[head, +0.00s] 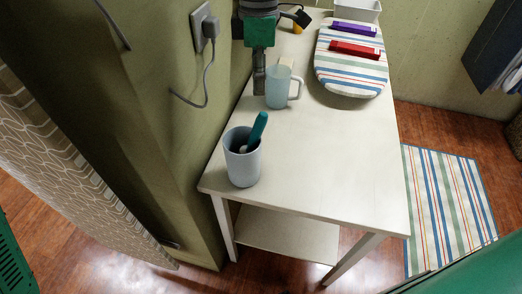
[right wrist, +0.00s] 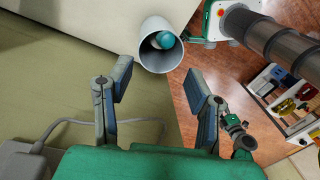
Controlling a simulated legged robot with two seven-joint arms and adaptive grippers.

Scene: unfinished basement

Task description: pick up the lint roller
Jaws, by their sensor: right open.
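A teal handle (head: 257,130), which I take to be the lint roller, sticks up out of a grey cup (head: 241,168) near the front left corner of the white table. It leans to the right, and its lower part is hidden in the cup. My right gripper (head: 259,82) is above the table, farther back than the cup, beside a pale blue mug (head: 279,88). In the right wrist view the gripper (right wrist: 158,90) has its fingers apart with nothing between them. The cup (right wrist: 150,62) and teal piece (right wrist: 166,40) show just beyond them. My left gripper is not in view.
A striped ironing board (head: 345,87) with a red item (head: 355,50) and a purple item (head: 353,29) lies at the back right of the table (head: 330,160). A wall with a plugged-in cord (head: 208,75) borders the left side. The table's front right is clear.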

